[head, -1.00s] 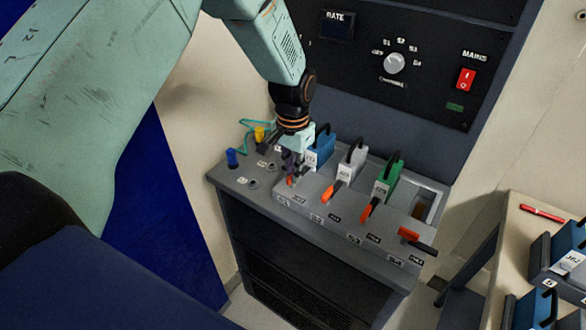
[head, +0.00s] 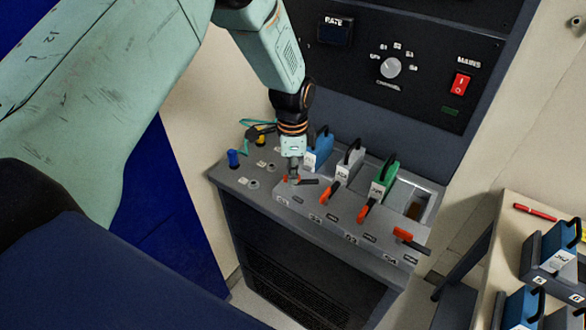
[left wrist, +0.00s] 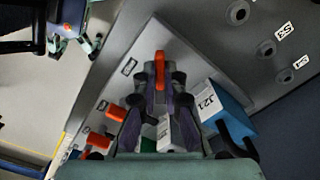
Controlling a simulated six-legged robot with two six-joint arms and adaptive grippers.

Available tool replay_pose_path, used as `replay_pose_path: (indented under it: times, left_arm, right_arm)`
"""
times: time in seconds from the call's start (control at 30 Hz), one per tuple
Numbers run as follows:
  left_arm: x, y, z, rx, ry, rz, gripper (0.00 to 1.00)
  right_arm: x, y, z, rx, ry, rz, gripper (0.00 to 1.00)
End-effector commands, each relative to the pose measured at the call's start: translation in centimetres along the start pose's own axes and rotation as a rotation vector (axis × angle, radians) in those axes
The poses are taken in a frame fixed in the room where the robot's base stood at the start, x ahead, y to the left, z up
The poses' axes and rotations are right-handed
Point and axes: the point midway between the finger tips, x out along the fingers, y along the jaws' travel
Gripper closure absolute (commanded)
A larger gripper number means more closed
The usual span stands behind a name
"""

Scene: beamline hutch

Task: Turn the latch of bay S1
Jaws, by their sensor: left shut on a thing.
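The latch of bay S1 (head: 308,181) is at the left end of the row on the grey console (head: 330,232). My left gripper (head: 291,178) points down onto it. In the left wrist view, its fingers (left wrist: 160,98) are shut around the latch's orange handle (left wrist: 159,66). The handle lies crosswise, about square to the orange latches of S2 (head: 328,194) and S3 (head: 366,208). The blue module (head: 319,152) sits in bay S1, just behind the gripper. The fingers hide part of the latch. My right gripper is not in view.
A grey module (head: 348,164) and a green module (head: 383,180) fill S2 and S3. S4 is empty, its latch (head: 403,234) crosswise. A blue plug (head: 233,158) stands left of the gripper. A side table (head: 507,225) holds more blue modules at right.

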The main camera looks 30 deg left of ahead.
Motion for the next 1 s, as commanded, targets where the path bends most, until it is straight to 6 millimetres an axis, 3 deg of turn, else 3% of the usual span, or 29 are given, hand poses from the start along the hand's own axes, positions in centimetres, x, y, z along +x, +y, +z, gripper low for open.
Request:
replay_pose_path:
  times: [0.5, 1.0]
  left_arm:
    - [-0.17, -0.12, 0.04, 0.453, -0.001, -0.002, 1.00]
    - [-0.21, -0.23, -0.01, 0.651, 0.000, -0.005, 1.00]
  right_arm:
    - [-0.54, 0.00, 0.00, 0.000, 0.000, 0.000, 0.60]
    - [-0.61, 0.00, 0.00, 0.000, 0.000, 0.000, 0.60]
